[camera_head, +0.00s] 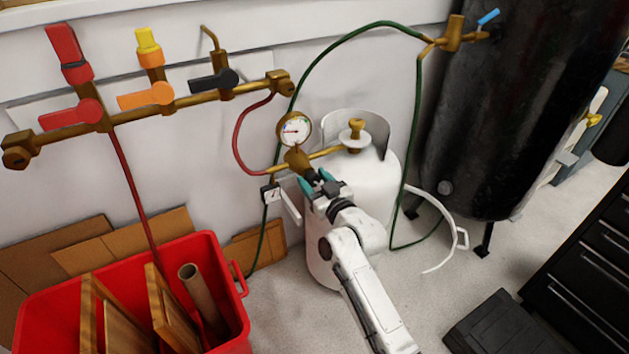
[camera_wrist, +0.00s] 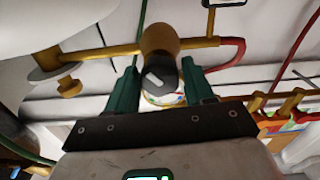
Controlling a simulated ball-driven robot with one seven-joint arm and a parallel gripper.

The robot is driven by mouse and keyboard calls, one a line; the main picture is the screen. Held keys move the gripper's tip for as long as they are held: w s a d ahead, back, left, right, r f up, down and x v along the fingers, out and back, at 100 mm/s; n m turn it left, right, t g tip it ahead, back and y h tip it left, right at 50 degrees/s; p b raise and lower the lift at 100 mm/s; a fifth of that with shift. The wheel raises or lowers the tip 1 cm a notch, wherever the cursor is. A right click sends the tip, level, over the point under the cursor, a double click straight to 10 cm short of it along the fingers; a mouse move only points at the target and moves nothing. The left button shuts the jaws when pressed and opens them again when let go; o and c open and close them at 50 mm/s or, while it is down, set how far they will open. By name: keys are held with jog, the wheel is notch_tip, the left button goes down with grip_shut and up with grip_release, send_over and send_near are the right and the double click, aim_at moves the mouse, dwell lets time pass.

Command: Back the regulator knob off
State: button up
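The regulator's brass body (camera_head: 297,158) sits on a brass pipe beside the white gas cylinder (camera_head: 335,255), under a round gauge (camera_head: 295,130). Its black knob (camera_head: 311,175) points toward my gripper (camera_head: 316,182). In the wrist view the knob (camera_wrist: 162,77) shows a dark face with a white mark, in front of the brass body (camera_wrist: 158,40). My gripper's teal fingers (camera_wrist: 160,80) stand on either side of the knob. They look open, with a narrow gap at the left finger; the right fingertip is very near the knob. The gauge is mostly hidden behind the knob in the wrist view.
A brass manifold (camera_head: 190,100) with red, orange and black handles runs along the wall. A red bin (camera_head: 235,315) with boards stands at lower left. A green hose (camera_head: 345,40) and a red hose (camera_head: 237,140) hang near the regulator. A black tank (camera_head: 490,110) stands at right.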

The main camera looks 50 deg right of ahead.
jog(key=c, duration=0.7)
jog(key=shift+f+b, duration=0.1)
jog(key=shift+b, duration=0.2)
jog(key=shift+f+n+b, duration=0.1)
jog(key=shift+n+b, duration=0.8)
jog(key=shift+n, duration=0.1)
jog(key=shift+n+b, duration=0.75)
jog(key=shift+n, duration=0.15)
jog(key=n+b, duration=0.1)
jog(key=n, duration=0.2)
jog(key=shift+b, duration=0.4)
jog(key=shift+a+n+b, duration=0.15)
jog(key=shift+n+b, duration=0.4)
jog(key=shift+n, duration=1.15)
jog(key=shift+w+r, duration=0.1)
jog(key=shift+r, duration=0.1)
